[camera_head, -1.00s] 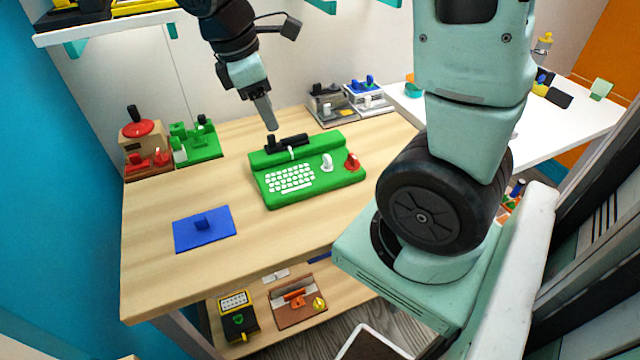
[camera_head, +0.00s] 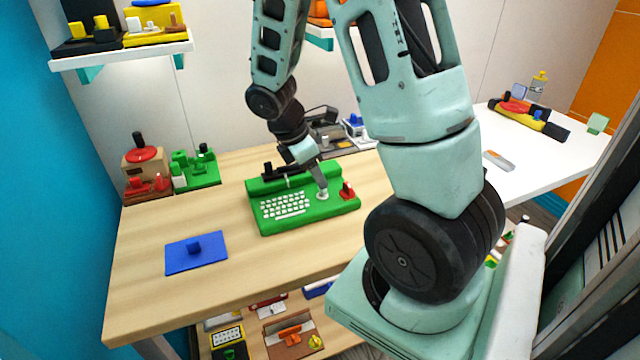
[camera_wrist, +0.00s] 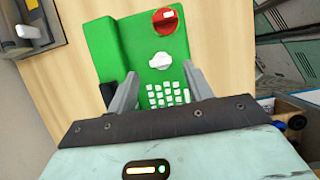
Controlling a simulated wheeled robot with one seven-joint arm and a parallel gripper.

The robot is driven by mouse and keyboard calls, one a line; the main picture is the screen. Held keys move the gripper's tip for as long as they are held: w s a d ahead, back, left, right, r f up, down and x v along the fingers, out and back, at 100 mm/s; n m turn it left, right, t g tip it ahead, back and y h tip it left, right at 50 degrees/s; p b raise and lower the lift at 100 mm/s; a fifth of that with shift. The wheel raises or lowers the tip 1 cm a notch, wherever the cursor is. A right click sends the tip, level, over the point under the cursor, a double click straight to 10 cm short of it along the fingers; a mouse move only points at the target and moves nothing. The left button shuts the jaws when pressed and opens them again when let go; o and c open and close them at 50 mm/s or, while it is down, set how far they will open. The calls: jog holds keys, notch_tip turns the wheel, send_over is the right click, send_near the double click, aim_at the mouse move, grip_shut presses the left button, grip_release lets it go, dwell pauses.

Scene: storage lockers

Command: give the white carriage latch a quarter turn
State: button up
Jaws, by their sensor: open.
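The green typewriter (camera_head: 340,208) lies on the wooden table, with white keys, a black carriage part and a red knob (camera_head: 347,190) at its right end. The white carriage latch (camera_head: 323,196) is a small round knob with a raised grip, between keys and red knob; it also shows in the wrist view (camera_wrist: 160,60). My gripper (camera_head: 321,184) is over the latch, pointing down. In the wrist view my gripper (camera_wrist: 161,72) is open, its fingers apart with the latch between and a little beyond their tips. I cannot tell whether either finger touches it.
A blue plate with a block (camera_head: 197,254) lies at the table's front left. Red and green devices (camera_head: 196,172) stand at the back left, and grey ones (camera_head: 325,133) behind the typewriter. The table between plate and typewriter is clear.

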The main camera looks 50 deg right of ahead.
aim_at(320, 193)
jog(key=shift+x, duration=2)
jog(key=c, duration=1)
